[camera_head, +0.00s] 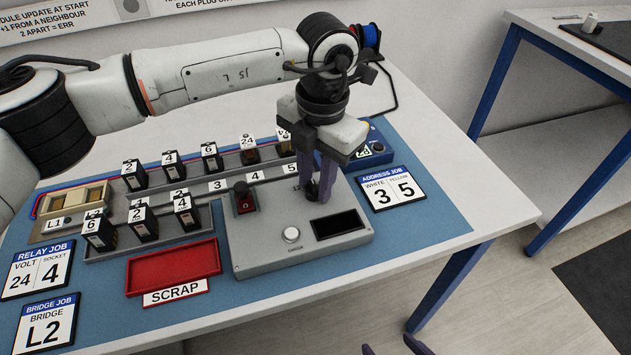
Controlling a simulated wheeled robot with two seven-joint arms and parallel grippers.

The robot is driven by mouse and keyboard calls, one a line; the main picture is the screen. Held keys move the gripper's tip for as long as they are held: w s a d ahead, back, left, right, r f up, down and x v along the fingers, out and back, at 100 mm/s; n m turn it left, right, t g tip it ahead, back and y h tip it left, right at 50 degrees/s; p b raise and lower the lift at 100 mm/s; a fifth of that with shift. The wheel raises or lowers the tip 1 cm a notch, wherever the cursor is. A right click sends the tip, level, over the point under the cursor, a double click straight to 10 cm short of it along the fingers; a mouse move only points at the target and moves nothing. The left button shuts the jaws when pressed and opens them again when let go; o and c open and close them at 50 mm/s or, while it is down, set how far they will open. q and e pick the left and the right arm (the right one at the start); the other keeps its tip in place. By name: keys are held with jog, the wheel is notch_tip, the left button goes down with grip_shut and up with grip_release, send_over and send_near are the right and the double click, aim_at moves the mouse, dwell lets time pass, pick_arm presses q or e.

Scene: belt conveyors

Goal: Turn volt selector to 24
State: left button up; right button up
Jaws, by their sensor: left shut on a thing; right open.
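The grey control box (250,257) stands at the front of the blue mat. My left gripper (318,188) reaches down from above and is shut on a dark knob (312,191) at the box's upper right, which appears to be the volt selector. The fingers hide most of the knob and its scale, so I cannot read its setting. The black display (338,224) below it looks blank. The relay job card (38,269) reads volt 24, socket 4. My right gripper (393,348) is open and empty at the bottom edge, in front of the table; only its fingertips show.
A round white button (291,235) and a dark switch with a red base (245,203) sit on the box. Several numbered relays stand in racks (220,164) behind and left. A red scrap tray (174,266) lies left of the box. The white tabletop (435,130) is clear at right.

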dwell(0.5)
pick_arm(q)
jog(key=o, duration=1)
jog(key=shift+r, duration=0.1)
jog(key=shift+r, duration=0.25)
jog(key=r, duration=0.9)
jog(key=shift+s+d+r, duration=0.25)
jog(key=shift+d+r, duration=0.05)
jog(key=shift+r, duration=0.05)
